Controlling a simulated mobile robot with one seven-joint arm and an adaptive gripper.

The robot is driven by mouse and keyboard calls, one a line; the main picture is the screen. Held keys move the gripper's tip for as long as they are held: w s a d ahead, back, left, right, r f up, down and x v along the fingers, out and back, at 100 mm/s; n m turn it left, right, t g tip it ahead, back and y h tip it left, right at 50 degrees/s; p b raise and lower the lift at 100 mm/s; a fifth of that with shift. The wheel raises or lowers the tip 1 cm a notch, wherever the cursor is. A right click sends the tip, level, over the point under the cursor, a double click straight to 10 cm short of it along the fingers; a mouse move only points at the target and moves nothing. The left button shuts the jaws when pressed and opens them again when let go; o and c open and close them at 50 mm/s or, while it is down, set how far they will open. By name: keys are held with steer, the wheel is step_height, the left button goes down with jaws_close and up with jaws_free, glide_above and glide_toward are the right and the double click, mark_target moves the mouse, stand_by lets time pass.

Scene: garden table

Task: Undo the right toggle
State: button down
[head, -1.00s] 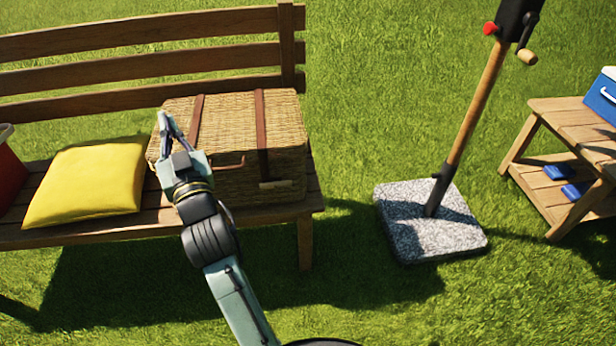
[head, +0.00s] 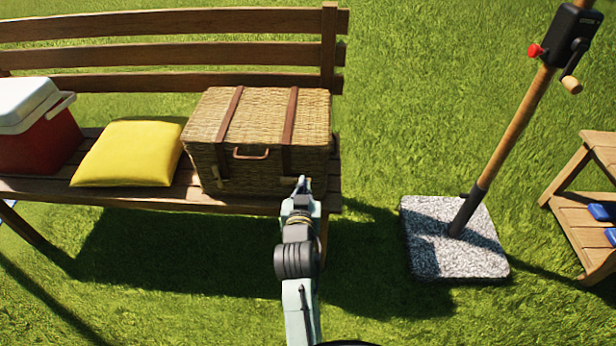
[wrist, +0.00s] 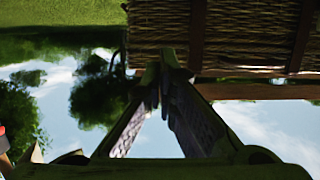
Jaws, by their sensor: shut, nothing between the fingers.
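The wicker basket (head: 225,158) stands closed on the bench, with two brown leather straps over its lid and down its front. The right strap (head: 288,150) runs down toward my gripper (head: 302,184). The right toggle is not clearly visible; my gripper covers that spot in the head view. My gripper is shut and empty, its tips in front of the basket's lower right front. In the wrist view the closed fingers (wrist: 167,68) point at the wicker (wrist: 245,30), beside a dark strap (wrist: 198,35). I cannot tell whether they touch the basket.
A yellow cushion (head: 128,153) and a red cooler with a white lid (head: 30,105) are left of the basket on the wooden bench (head: 180,55). A parasol pole (head: 510,130) on a stone base (head: 455,255) stands to the right. Open grass lies between.

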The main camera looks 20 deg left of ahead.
steer(key=p, duration=0.2)
glide_above(295, 180)
steer(key=s+d, duration=0.1)
steer(key=d, duration=0.3)
steer(key=shift+s+f, duration=0.15)
steer(key=shift+f, duration=0.8)
steer(key=f, duration=0.3)
steer(key=shift+w+a+f, duration=0.1)
steer(key=shift+w+f, duration=0.1)
steer(key=shift+w, duration=0.1)
steer(key=shift+f, duration=0.55)
